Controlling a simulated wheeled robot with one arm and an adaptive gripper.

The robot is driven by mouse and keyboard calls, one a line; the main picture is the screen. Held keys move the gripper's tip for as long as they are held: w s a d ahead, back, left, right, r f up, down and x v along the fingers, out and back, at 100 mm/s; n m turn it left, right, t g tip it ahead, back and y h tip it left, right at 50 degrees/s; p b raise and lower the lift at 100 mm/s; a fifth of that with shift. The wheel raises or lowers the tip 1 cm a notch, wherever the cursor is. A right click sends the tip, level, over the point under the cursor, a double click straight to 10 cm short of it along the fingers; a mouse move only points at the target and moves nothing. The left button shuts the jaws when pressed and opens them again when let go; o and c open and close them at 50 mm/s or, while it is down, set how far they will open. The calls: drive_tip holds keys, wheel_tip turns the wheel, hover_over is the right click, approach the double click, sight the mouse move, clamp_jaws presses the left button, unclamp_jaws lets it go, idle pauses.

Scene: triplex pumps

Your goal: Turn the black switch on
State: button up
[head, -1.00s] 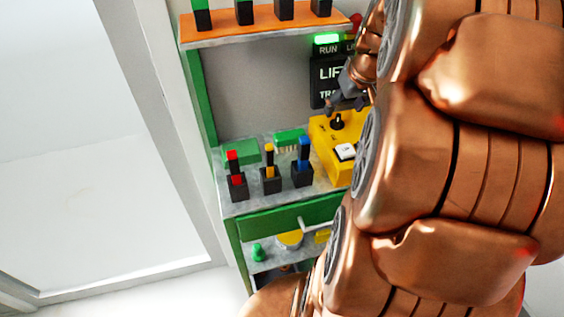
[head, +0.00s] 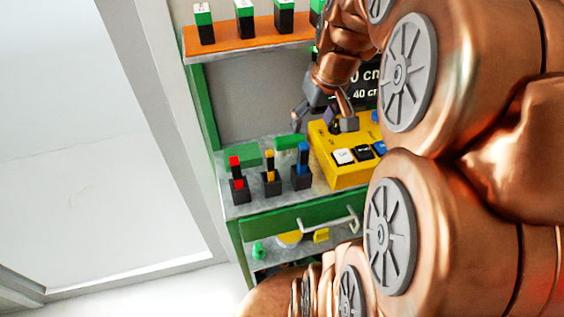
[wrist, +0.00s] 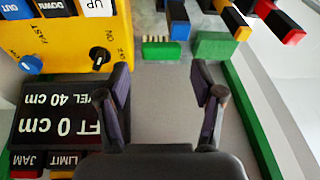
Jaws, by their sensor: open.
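The black switch is a round black knob (wrist: 100,58) with a white mark, on the yellow control box (wrist: 50,40), beside ON and OFF lettering. In the head view the knob is partly hidden behind a gripper finger. The yellow box (head: 352,177) also shows there, on the bench. My gripper (wrist: 160,75) is open and empty, with its fingers spread over the grey back panel. The knob lies just outside the finger at the left of the wrist view. In the head view my gripper (head: 323,122) is above the back left corner of the box.
A blue knob (wrist: 31,64) and several push buttons share the box. A black display (wrist: 58,113) reads 0 cm and 40 cm. Red, yellow and blue toggle levers (head: 270,172) stand left of the box. An orange shelf (head: 250,47) with several black-and-green blocks is above.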

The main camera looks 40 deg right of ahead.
drive_tip(key=s+a+r+n+g+p, duration=0.1)
drive_tip(key=s+a+g+p, duration=0.1)
drive_tip(key=s+a+p, duration=0.2)
drive_tip(key=s+a+r+n+g+p, duration=0.1)
drive_tip(key=s+a+p, duration=0.4)
drive_tip(key=a, duration=0.5)
drive_tip(key=shift+s+a+r+g+y, duration=0.3)
drive_tip(key=shift+s+a+r+g, duration=0.15)
drive_tip(key=shift+r, duration=0.2)
